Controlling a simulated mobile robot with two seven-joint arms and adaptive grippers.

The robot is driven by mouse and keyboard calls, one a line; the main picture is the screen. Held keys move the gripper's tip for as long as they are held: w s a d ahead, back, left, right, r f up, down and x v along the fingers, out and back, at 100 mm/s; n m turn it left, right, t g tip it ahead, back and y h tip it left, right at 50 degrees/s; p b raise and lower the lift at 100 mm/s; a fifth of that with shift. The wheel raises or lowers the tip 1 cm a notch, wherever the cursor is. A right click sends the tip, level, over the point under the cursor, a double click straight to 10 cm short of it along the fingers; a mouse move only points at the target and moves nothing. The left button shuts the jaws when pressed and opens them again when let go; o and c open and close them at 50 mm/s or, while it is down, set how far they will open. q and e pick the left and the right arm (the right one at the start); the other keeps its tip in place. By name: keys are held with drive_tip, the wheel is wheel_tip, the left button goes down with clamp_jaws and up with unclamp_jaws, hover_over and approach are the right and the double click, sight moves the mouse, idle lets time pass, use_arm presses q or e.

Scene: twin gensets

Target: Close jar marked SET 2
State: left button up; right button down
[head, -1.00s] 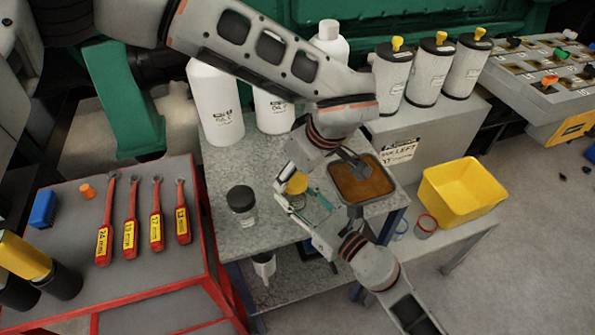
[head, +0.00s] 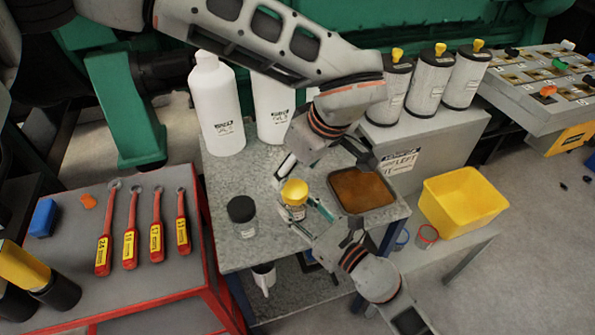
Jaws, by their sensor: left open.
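A small jar with a yellow lid (head: 294,193) stands on the grey speckled table. The lid sits at its mouth; I cannot tell whether it is tight. A second jar with a black lid (head: 242,209) stands to its left. I cannot read either jar's label. My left gripper (head: 318,174) is open, just above and behind the yellow-lidded jar, with nothing seen in it. My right gripper (head: 318,216) is at the jar's right front side, close to its body. Whether its fingers touch the jar is unclear.
A tray with brown contents (head: 361,190) lies right of the jars. White bottles (head: 216,108) stand behind. A yellow bin (head: 462,204) sits on a lower shelf at right. Wrenches (head: 156,235) lie on the red-edged cart at left. Filter canisters (head: 464,78) stand at back right.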

use_arm(q)
drive_tip(key=shift+c, duration=0.5)
drive_tip(key=shift+s+d+r+n, duration=0.1)
drive_tip(key=shift+d+n, duration=0.1)
drive_tip(key=shift+n, duration=1)
drive_tip(key=n, duration=0.2)
drive_tip(key=n+g, duration=0.1)
drive_tip(key=n, duration=0.1)
drive_tip(key=shift+s+d+r+h, duration=0.15)
drive_tip(key=shift+d+r+h, duration=0.1)
drive_tip(key=shift+h, duration=0.15)
drive_tip(key=n, duration=0.4)
drive_tip(key=shift+r+g+h, duration=0.3)
drive_tip(key=shift+g, duration=0.1)
drive_tip(key=n, duration=0.2)
drive_tip(key=shift+r+n, duration=0.2)
drive_tip(key=shift+n, duration=0.1)
drive_tip(key=n, duration=0.4)
drive_tip(key=shift+w+a+r+g+h, duration=0.25)
drive_tip(key=shift+r+g+h, duration=0.05)
drive_tip(key=shift+g+h, duration=0.1)
drive_tip(key=n, duration=0.3)
drive_tip(key=a+n, duration=0.1)
drive_tip(key=n, duration=0.1)
drive_tip(key=shift+w+r+g+h, duration=0.3)
drive_tip(key=shift+r+g+h, duration=0.1)
